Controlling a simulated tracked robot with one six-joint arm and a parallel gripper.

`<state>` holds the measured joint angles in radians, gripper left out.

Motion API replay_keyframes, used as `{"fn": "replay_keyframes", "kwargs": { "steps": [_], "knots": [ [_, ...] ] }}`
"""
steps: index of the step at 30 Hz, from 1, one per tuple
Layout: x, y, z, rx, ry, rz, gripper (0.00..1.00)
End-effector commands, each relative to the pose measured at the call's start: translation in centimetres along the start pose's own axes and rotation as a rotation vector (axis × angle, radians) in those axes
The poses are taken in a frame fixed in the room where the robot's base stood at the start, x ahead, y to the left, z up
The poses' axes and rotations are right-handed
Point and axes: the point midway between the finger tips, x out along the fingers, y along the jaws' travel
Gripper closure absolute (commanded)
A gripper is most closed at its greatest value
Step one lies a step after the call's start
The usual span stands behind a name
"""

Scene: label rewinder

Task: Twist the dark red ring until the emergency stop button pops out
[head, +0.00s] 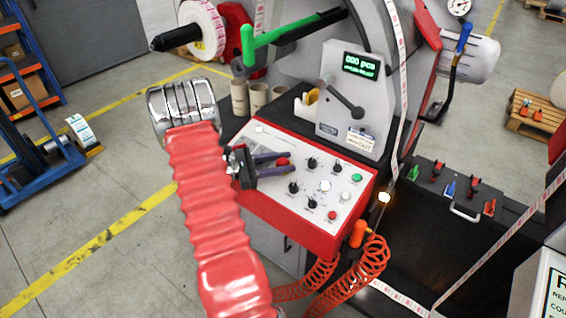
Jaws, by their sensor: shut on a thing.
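The control panel (262,198) has a white sloped face in a red housing. My gripper (284,163) reaches over its upper left part from the left, its two dark, purplish fingers close together. A small dark red piece (282,161) shows at the fingertips, and the fingers are shut on it. It looks like the emergency stop's ring; fingers hide most of it. I cannot tell whether the button is pressed in or out.
Black knobs (311,163), a green button (357,178) and a red button (332,215) sit right of my gripper. A display housing (349,120) with a black lever stands behind. Orange coiled hose (366,275) hangs at the front right. A paper web runs at right.

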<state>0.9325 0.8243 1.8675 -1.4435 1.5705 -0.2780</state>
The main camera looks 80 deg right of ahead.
Motion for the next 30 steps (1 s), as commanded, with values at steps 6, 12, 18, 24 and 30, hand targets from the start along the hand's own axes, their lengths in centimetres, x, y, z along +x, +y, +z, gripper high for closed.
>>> {"fn": "replay_keyframes", "kwargs": {
  "steps": [6, 12, 18, 24, 30],
  "knots": [
    [0.14, -0.20, -0.07, 0.009, 0.000, -0.050, 0.89],
    [0.17, -0.23, -0.08, 0.013, 0.000, -0.066, 0.89],
    [0.19, -0.25, -0.08, 0.014, 0.000, -0.070, 0.89],
    [0.21, -0.26, -0.07, 0.014, -0.001, -0.070, 0.89],
    [0.20, -0.23, -0.06, 0.014, -0.001, -0.069, 0.59]
  ]
}}
